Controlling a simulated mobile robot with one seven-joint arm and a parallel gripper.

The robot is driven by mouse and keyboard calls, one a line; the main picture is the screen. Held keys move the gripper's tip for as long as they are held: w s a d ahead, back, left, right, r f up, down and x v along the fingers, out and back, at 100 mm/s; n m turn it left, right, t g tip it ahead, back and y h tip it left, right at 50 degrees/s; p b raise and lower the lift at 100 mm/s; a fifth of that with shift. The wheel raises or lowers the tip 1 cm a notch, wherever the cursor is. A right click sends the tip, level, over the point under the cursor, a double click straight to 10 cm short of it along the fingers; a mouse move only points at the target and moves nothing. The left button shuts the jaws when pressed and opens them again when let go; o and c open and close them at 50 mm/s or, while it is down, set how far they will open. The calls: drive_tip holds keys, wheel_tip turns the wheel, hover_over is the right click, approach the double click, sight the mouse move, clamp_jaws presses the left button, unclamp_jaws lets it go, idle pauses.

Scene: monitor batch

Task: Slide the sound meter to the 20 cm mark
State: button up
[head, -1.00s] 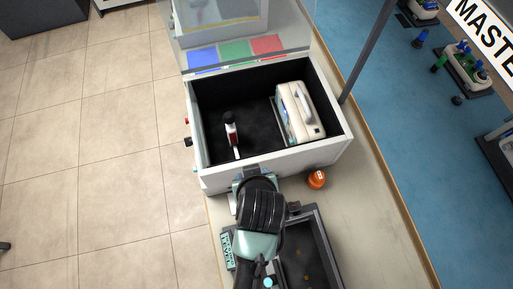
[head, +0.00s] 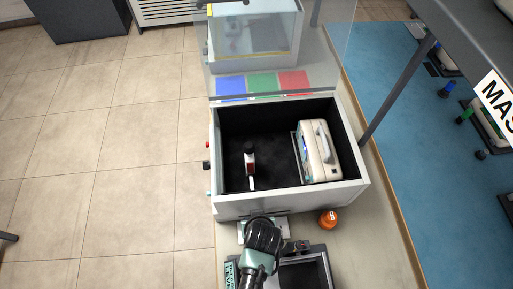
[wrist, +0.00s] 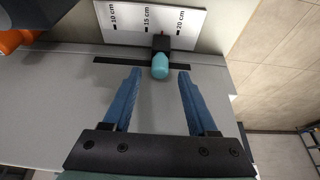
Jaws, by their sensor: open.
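A teal knob (wrist: 160,67) on a black slider block (wrist: 161,43) stands in a dark slot (wrist: 111,61) in front of a white scale board (wrist: 117,33). The block is between the 15 cm and 20 cm marks. My gripper (wrist: 159,74) is open, its blue fingers apart on either side of the knob's near end, with gaps visible. In the head view, what looks like the sound meter (head: 250,166), with a black ball top and a red and white body, stands inside the black-lined box. Its link to the knob is hidden. My wrist covers the knob there.
A cream case (head: 318,151) with a handle stands in the box's (head: 290,198) right part. A clear lid (head: 338,57) is raised at the back. An orange object (head: 328,219) sits by the box's front right corner. A dark tray (head: 303,272) lies nearer. The left floor is clear.

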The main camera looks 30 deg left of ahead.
drive_tip(key=shift+x, duration=0.8)
clamp_jaws()
idle(1.0)
